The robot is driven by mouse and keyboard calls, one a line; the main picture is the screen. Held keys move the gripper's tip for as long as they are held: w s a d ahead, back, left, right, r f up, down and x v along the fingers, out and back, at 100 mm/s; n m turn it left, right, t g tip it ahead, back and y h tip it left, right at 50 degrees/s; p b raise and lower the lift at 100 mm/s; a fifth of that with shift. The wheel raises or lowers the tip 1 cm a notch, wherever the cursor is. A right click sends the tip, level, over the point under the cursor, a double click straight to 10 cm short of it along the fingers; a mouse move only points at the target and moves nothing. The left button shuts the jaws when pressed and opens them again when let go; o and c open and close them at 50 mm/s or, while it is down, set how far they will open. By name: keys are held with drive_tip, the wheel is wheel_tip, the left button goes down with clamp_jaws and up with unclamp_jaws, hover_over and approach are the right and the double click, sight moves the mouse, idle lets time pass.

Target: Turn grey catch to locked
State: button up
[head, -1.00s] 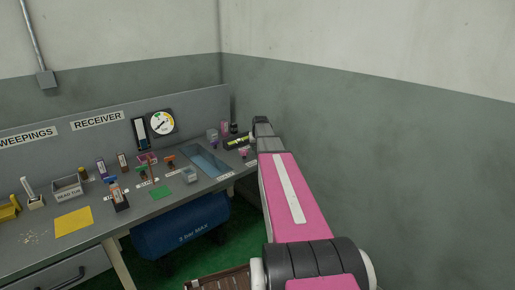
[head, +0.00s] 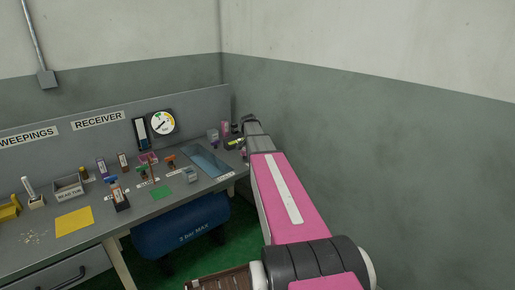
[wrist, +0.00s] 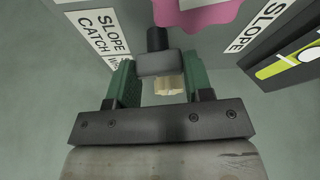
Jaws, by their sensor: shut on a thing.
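The grey catch (wrist: 158,63) shows in the wrist view as a blocky grey head on a short dark stem. My gripper (wrist: 160,72) has its two green fingers on either side of the catch and is shut on it. A white label reading SLOPE CATCH (wrist: 98,32) lies to the left of it. A small pale tan piece (wrist: 168,84) shows between the fingers below the catch. In the head view the end of my arm covers the catch at the bench's right end. I cannot read the catch's lock position.
A slope level (wrist: 292,62) with a yellow-green vial lies right of the catch, and a pink part (wrist: 205,12) sits just beyond it. The bench (head: 139,220) holds several coloured valves and a gauge (head: 162,122). A plain wall stands close on the right.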

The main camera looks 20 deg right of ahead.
drive_tip(key=shift+m+g, duration=0.4)
drive_tip(key=shift+m, duration=0.6)
drive_tip(key=o, duration=0.9)
drive_tip(key=v, duration=1)
drive_tip(key=shift+a+r, duration=0.25)
drive_tip(key=shift+r, duration=0.1)
